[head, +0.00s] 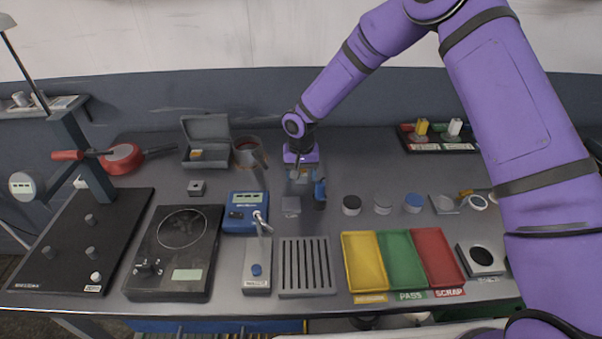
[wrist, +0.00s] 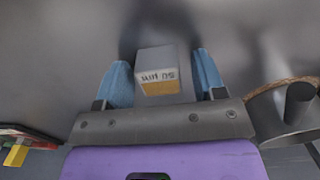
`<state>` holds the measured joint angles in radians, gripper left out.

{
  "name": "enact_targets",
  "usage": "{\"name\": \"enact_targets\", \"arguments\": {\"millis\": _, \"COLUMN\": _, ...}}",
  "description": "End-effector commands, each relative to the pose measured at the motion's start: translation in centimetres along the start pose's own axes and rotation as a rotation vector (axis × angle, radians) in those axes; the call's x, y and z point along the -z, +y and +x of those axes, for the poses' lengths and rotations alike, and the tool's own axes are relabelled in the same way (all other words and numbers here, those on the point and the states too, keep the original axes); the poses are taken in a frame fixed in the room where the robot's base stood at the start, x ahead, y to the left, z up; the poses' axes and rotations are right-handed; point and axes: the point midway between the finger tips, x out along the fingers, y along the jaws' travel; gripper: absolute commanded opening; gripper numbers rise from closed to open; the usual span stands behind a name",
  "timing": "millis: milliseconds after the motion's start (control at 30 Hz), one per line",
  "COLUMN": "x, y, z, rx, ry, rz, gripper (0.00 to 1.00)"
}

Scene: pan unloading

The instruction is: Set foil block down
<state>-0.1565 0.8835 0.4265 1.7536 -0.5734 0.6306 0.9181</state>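The foil block, a small grey block with dark lettering and an orange-yellow band, shows in the wrist view (wrist: 157,66) between the two blue fingers of my gripper (wrist: 162,78). A clear gap shows between the block and the right finger; the left finger is very near its side. The gripper looks open around the block. In the head view my gripper (head: 301,172) is low over the rear middle of the bench, and the block there is too small and covered to make out. Whether its underside rests on the bench is hard to tell.
A dark reddish can (head: 249,153) and an open grey box (head: 206,142) stand left of my gripper. Yellow (head: 363,262), green (head: 401,260) and red (head: 434,258) trays lie at the front.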

Motion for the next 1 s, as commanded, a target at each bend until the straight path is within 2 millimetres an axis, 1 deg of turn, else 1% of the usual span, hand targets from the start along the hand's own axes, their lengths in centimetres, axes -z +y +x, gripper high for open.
{"name": "enact_targets", "arguments": {"millis": 200, "x": 0.0, "y": 0.0, "z": -0.1, "rx": 0.000, "ry": 0.000, "rz": 0.000, "gripper": 0.63}}
{"name": "enact_targets", "arguments": {"millis": 333, "x": 0.1, "y": 0.0, "z": -1.0, "rx": 0.000, "ry": 0.002, "rz": 0.000, "gripper": 0.63}}
{"name": "enact_targets", "arguments": {"millis": 467, "x": 0.1, "y": 0.0, "z": -3.0, "rx": 0.001, "ry": 0.004, "rz": 0.000, "gripper": 0.63}}
{"name": "enact_targets", "arguments": {"millis": 600, "x": 0.1, "y": 0.0, "z": -6.0, "rx": 0.000, "ry": 0.004, "rz": 0.000, "gripper": 0.63}}
{"name": "enact_targets", "arguments": {"millis": 800, "x": 0.0, "y": 0.0, "z": -9.6, "rx": 0.001, "ry": 0.003, "rz": 0.000, "gripper": 0.63}}
{"name": "enact_targets", "arguments": {"millis": 900, "x": 0.0, "y": 0.0, "z": -10.9, "rx": 0.000, "ry": 0.002, "rz": 0.000, "gripper": 0.63}}
{"name": "enact_targets", "arguments": {"millis": 1000, "x": 0.0, "y": 0.0, "z": -11.8, "rx": 0.000, "ry": 0.001, "rz": 0.000, "gripper": 0.63}}
